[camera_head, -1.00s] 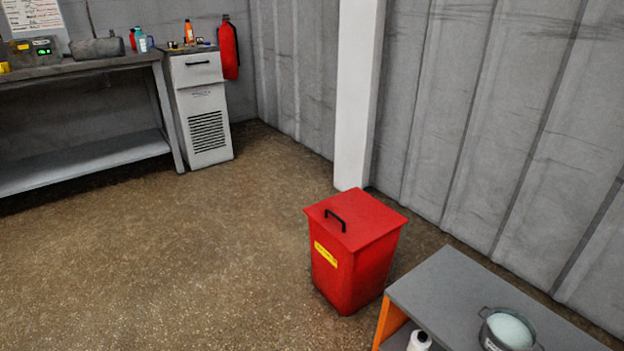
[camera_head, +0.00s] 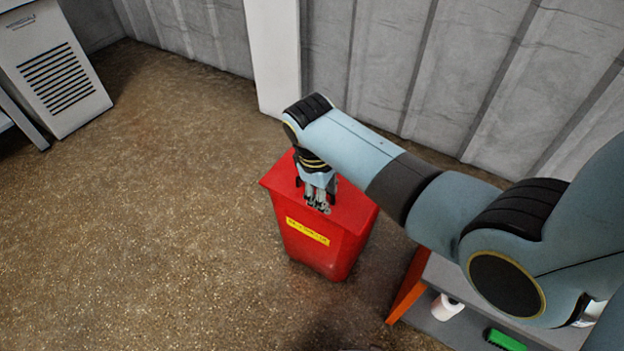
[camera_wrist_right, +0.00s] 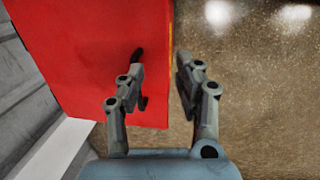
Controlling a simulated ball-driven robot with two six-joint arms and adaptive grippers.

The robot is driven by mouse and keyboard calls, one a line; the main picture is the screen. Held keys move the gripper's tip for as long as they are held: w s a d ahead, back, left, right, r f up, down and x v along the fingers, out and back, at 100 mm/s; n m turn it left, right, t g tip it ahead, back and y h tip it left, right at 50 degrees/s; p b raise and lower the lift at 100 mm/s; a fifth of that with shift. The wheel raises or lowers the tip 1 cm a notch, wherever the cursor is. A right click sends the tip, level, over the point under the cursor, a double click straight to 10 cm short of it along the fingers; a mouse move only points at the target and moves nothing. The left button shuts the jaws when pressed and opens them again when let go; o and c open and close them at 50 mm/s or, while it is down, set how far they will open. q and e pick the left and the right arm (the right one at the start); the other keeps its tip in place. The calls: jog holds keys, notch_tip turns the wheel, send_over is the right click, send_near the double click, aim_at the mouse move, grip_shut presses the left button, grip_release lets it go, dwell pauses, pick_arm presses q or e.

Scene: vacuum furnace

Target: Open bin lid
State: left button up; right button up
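The red bin (camera_head: 316,252) stands on the floor with a yellow label on its front. Its flat red lid (camera_head: 353,210) looks shut. My right gripper (camera_head: 317,207) is over the lid, pointing down. In the right wrist view its two fingers (camera_wrist_right: 160,78) are apart with nothing clearly held between them. The black lid handle (camera_wrist_right: 138,56) shows there, partly hidden behind the left-hand finger; whether they touch I cannot tell. In the head view the gripper covers most of the handle. My left gripper is not in view.
A grey shelf unit with an orange side (camera_head: 408,287) stands right of the bin, under my right arm, holding a white roll (camera_head: 446,307) and a green object (camera_head: 505,340). A white pillar (camera_head: 273,60) and grey wall are behind. Floor to the left is clear.

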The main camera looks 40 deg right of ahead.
jog(key=w+r+t+b, duration=0.1)
jog(key=w+r, duration=0.5)
jog(key=w, duration=0.1)
jog(key=f+b, duration=0.1)
jog(key=f, duration=0.1)
jog(key=f+b, duration=0.2)
jog(key=f, duration=0.1)
jog(key=d+f+b, duration=0.1)
jog(key=f, duration=0.2)
jog(key=shift+w, duration=0.2)
jog(key=shift+w+d+f+b, duration=0.1)
jog(key=shift+d+f+b, duration=0.1)
jog(key=shift+f+b, duration=0.25)
jog(key=shift+f, duration=0.3)
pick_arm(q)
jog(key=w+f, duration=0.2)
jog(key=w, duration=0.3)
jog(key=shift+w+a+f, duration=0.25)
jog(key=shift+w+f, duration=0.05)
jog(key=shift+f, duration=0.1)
pick_arm(e)
grip_shut()
